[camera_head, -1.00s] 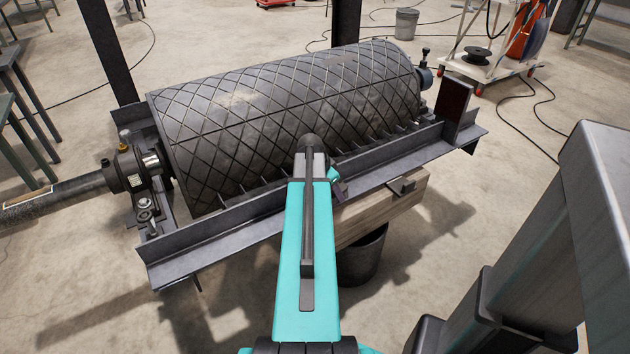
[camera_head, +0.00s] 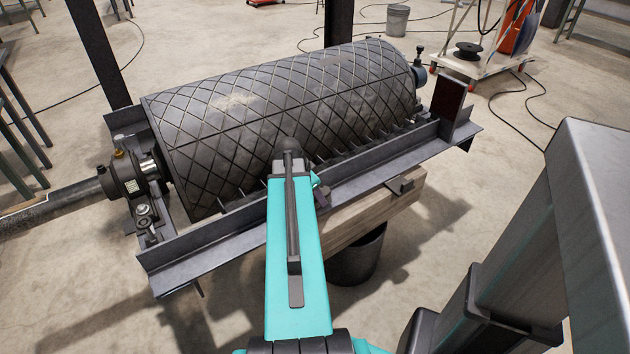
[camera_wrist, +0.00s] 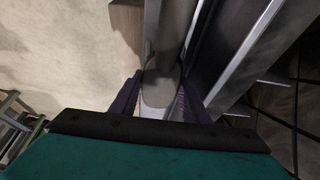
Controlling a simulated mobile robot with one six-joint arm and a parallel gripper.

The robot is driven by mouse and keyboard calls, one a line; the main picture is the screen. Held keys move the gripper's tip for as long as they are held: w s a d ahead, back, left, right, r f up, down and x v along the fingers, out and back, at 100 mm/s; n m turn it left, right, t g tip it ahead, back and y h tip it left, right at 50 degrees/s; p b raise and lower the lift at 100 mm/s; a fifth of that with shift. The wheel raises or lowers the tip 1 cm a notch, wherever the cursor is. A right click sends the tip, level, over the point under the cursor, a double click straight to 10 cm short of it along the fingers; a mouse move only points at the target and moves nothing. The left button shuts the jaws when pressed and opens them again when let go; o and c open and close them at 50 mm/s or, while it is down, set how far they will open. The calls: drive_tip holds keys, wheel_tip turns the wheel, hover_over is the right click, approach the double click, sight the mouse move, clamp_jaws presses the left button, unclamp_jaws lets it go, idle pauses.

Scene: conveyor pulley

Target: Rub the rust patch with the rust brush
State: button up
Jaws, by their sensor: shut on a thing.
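My gripper (camera_wrist: 160,103) shows in the wrist view with its dark purple fingers shut on a grey, rounded piece, which I take to be the rust brush (camera_wrist: 165,80). The brush points away along a steel rail; its bristles cannot be made out. In the head view my arm hides the brush and most of my gripper (camera_head: 322,195), just in front of the pulley frame. A reddish-brown face shows on the upright plate (camera_head: 449,102) at the frame's right end. I cannot tell if it is the rust patch. My gripper is well left of it.
The diamond-grooved pulley drum (camera_head: 285,120) lies behind the long steel frame rail (camera_head: 215,250). A wooden beam (camera_head: 365,212) juts out in front, with a dark bucket (camera_head: 358,262) below. A wheeled cart (camera_head: 490,62) stands at the back right. Open floor lies at the front left.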

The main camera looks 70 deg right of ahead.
drive_tip(key=shift+s+r+p, duration=0.1)
drive_tip(key=shift+r+p, duration=1.6)
drive_tip(key=shift+r, duration=1.1)
